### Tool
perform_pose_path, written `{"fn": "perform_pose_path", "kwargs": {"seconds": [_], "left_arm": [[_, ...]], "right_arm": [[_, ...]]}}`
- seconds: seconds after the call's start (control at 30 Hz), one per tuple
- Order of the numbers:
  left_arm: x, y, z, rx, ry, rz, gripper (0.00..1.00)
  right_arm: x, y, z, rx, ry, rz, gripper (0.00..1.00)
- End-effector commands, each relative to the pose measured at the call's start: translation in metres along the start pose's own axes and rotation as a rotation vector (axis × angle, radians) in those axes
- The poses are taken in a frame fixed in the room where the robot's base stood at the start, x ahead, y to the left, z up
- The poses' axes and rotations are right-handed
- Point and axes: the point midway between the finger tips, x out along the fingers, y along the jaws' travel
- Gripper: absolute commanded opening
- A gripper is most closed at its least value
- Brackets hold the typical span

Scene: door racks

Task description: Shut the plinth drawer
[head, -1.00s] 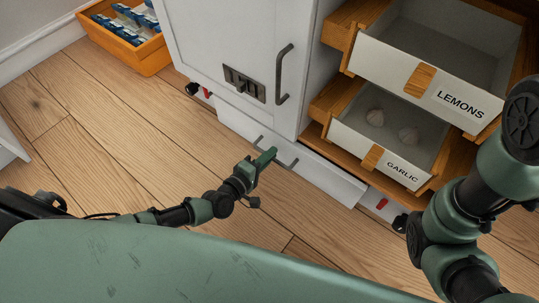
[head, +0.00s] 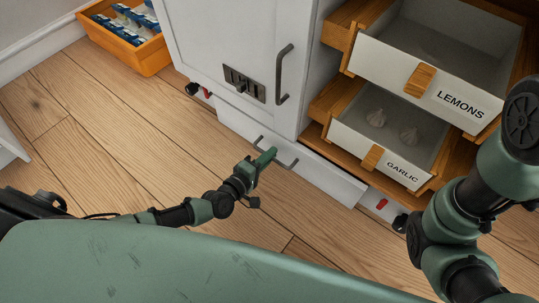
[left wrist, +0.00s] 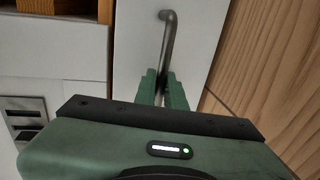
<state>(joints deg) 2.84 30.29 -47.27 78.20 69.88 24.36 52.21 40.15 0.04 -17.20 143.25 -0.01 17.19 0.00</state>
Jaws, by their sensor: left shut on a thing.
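The plinth drawer (head: 325,182) is the low white front at the foot of the white cabinet. Its grey bar handle (head: 291,165) also shows in the left wrist view (left wrist: 168,36), running up from between my fingers. My left gripper (head: 266,157) is shut on this handle, with its green fingers on either side of the bar in the left wrist view (left wrist: 161,78). How far the drawer stands out is hard to tell from above. My right arm shows at the right, but its gripper is out of view.
Above, the lemons drawer (head: 430,84) and the garlic drawer (head: 378,155) stand open at the right. A cabinet door (head: 235,50) with a latch is left of them. An orange crate (head: 137,51) stands at the back left. The wooden floor before the plinth is clear.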

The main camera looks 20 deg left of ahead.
Motion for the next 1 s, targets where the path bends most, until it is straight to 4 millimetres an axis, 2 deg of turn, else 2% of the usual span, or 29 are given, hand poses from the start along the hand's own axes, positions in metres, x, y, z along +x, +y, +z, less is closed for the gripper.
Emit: {"fn": "perform_pose_path", "kwargs": {"seconds": [0.37,0.67,0.93,1.0], "left_arm": [[0.001,-0.001,0.0,0.0,0.0,-0.002,0.0],[0.043,0.006,0.001,0.0,0.0,-0.001,0.0],[0.046,0.009,0.0,0.0,0.0,-0.002,0.0],[0.046,0.009,0.0,0.0,0.0,-0.001,0.25]], "right_arm": [[-0.001,0.0,0.0,0.0,-0.001,0.0,0.36],[-0.01,-0.002,-0.003,0.0,-0.002,0.001,0.36],[-0.01,-0.002,-0.002,0.0,-0.003,0.001,0.36],[-0.01,-0.002,-0.002,0.0,-0.003,0.001,0.36]]}}
